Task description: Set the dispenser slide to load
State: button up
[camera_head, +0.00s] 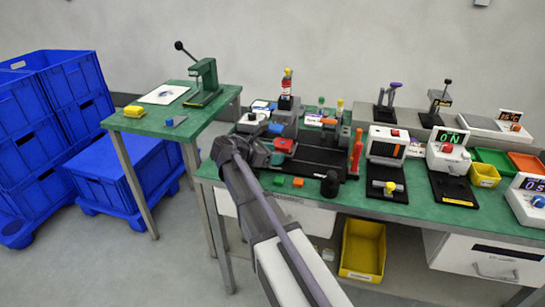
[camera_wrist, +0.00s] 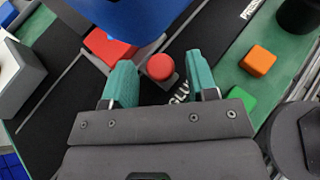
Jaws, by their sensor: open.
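A round red knob (camera_wrist: 160,67) on a small grey base shows in the wrist view; it may be the handle of the dispenser slide. My gripper (camera_wrist: 161,78) is open, with one teal finger on each side of the knob. Whether the fingers touch it I cannot tell. A red block (camera_wrist: 108,46) and a large blue body (camera_wrist: 128,16) are just beyond the fingers. In the head view my gripper (camera_head: 264,153) is low over the left end of the bench, its fingertips not clear.
An orange block (camera_wrist: 258,60) and a green block (camera_wrist: 237,97) lie right of my gripper. A black cylinder (camera_head: 330,184) stands nearby. Black fixtures and an orange upright part (camera_head: 356,150) crowd the bench. A green press (camera_head: 205,80) stands on the left table.

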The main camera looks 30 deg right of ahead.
jog(key=shift+c, duration=0.5)
grip_shut()
jog(key=shift+w, duration=0.1)
